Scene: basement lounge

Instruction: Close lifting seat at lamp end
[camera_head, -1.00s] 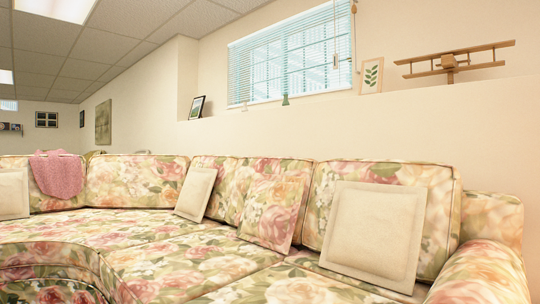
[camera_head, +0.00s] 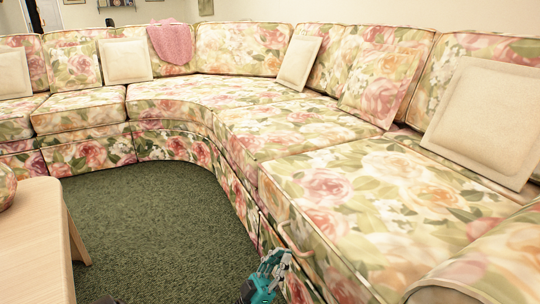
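The nearest seat section (camera_head: 375,195) of the floral sectional sofa is at the right, with a tan loop handle (camera_head: 291,240) at its front edge. The seat looks nearly level; I cannot tell whether it is fully down. No lamp is in view, so I cannot confirm that this is the lamp end.
A cream pillow (camera_head: 484,120) and a floral pillow (camera_head: 381,88) lean on the backrest. A pink throw (camera_head: 171,44) hangs over the sofa's far back. A light wooden table (camera_head: 30,240) stands at the lower left. Green carpet (camera_head: 150,230) between table and sofa is free.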

